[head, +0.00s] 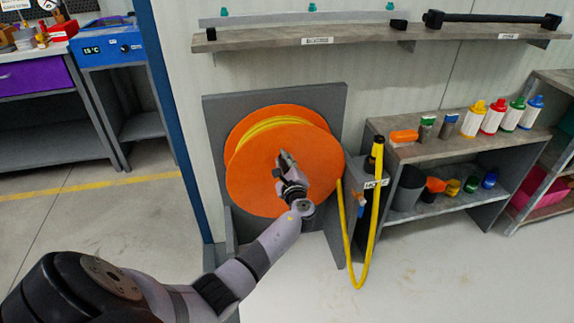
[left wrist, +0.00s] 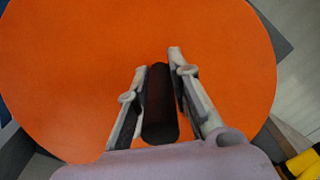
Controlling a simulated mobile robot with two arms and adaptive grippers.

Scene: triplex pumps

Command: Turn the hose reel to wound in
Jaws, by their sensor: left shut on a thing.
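The hose reel (head: 250,185) is a large orange drum with yellow hose (head: 272,122) wound between its two discs. It is mounted on a grey panel (head: 330,100) at the wall. In the left wrist view, the reel's orange disc (left wrist: 70,70) fills most of the picture. There my left gripper (left wrist: 160,80) is shut on a dark cylindrical handle (left wrist: 160,105) that stands out from the disc. In the head view the gripper hides the handle. My right gripper is not in view.
A loop of yellow hose (head: 358,280) hangs to the floor right of the reel, its black nozzle end (head: 377,146) by a labelled holder. A shelf unit (head: 440,150) with bottles stands at right. A wall shelf (head: 350,38) runs above. The floor at front right is clear.

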